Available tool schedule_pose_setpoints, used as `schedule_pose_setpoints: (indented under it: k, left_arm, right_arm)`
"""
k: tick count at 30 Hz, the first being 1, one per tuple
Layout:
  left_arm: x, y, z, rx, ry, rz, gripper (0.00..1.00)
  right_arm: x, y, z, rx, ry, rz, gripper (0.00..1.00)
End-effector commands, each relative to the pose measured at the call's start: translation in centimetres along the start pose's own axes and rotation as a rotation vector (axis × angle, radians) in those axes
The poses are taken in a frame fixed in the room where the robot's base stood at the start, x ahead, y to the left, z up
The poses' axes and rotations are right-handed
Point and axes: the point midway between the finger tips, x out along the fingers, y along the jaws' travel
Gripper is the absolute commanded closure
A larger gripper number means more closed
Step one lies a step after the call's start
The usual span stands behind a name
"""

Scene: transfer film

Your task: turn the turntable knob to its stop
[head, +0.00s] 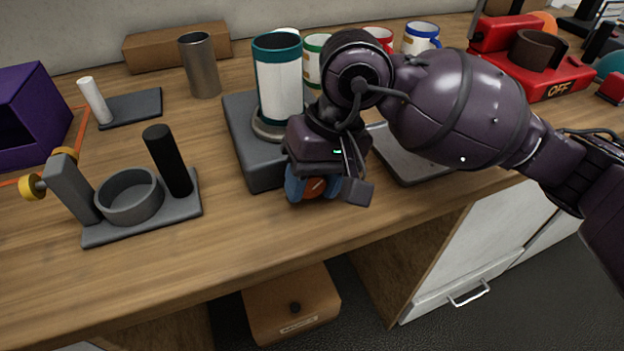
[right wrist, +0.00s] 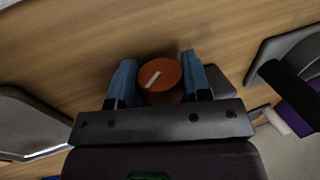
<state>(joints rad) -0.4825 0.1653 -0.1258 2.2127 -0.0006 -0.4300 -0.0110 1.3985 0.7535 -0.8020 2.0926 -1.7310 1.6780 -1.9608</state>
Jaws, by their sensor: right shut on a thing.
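The turntable is a dark grey block (head: 261,179) in the middle of the bench, with a round base on top. A white tumbler with teal bands (head: 279,88) stands on it. Its knob (head: 314,187) is orange-red, on the front side, mostly hidden by my right gripper in the head view. In the right wrist view the knob (right wrist: 163,80) has a pale line mark, tilted. My right gripper (right wrist: 160,82) is shut on the knob, a blue finger on each side; its arm comes in from the right. My left gripper is in neither view.
A grey holder (head: 120,226) with a ring and black post stands left of the turntable. A grey tray (head: 410,170) lies right, under my arm. A steel tumbler (head: 199,64), several mugs and a red press (head: 535,75) stand behind. The front bench strip is clear.

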Motion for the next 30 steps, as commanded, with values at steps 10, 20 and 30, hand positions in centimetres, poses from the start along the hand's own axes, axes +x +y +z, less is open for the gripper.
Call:
schedule_pose_setpoints:
  k: [10,20,30]
  left_arm:
    - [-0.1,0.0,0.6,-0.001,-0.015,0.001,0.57]
    - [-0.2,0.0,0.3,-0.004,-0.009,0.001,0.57]
    - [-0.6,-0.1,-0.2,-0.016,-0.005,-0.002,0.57]
  right_arm:
    - [0.0,0.0,0.0,0.0,0.0,0.001,0.31]
    - [-1.3,-0.1,0.0,0.0,0.004,0.002,0.31]
    - [-7.4,-0.1,0.0,0.0,0.008,0.004,0.31]
